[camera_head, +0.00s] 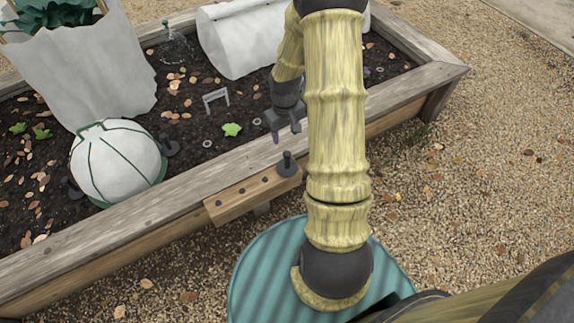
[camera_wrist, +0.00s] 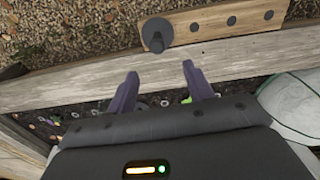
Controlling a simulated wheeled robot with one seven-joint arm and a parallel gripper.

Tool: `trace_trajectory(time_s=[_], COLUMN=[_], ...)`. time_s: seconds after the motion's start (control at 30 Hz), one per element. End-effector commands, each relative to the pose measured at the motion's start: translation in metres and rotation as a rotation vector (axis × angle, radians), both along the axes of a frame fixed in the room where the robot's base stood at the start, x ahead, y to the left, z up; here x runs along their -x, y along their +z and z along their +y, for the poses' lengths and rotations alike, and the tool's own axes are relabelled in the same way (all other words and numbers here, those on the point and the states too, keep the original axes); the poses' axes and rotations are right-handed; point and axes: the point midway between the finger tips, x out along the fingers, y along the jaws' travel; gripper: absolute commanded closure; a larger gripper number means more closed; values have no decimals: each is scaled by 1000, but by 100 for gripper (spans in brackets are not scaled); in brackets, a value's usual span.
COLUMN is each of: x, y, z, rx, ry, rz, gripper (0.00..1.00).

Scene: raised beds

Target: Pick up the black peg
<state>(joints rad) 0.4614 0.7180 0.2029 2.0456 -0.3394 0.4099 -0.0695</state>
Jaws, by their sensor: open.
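A black peg (camera_head: 287,164) with a wide round base stands upright at the right end of a wooden strip with several holes (camera_head: 240,197), fixed on the outer side of the raised bed. The peg also shows in the wrist view (camera_wrist: 156,36), beyond the fingertips and roughly in line with the gap between them. My gripper (camera_head: 286,133) is open and empty, above the bed's edge and a little behind the peg in the head view. Its two purple-grey fingers show in the wrist view (camera_wrist: 160,72), apart from the peg.
Other dark pegs (camera_head: 169,147) stand in the soil by a white domed cover (camera_head: 117,162). A white tunnel cover (camera_head: 240,38), a fabric-wrapped plant (camera_head: 85,65) and a small label sign (camera_head: 216,98) are in the bed. The wooden bed rim (camera_head: 150,213) runs below my gripper.

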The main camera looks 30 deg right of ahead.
Motion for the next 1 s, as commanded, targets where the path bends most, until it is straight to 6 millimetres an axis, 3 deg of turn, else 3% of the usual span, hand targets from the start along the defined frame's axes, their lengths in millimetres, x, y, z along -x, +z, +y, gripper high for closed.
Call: trace_trajectory(time_s=[0.03, 0.43, 0.87, 1.0], x=[1, 0, 0, 1], y=[-14, -81, -90, -101], z=[0, 0, 0, -2], rx=[-1, 0, 0, 0], ry=[1, 1, -1, -1], rz=[3, 1, -1, 0], gripper=[49, 49, 49, 49])
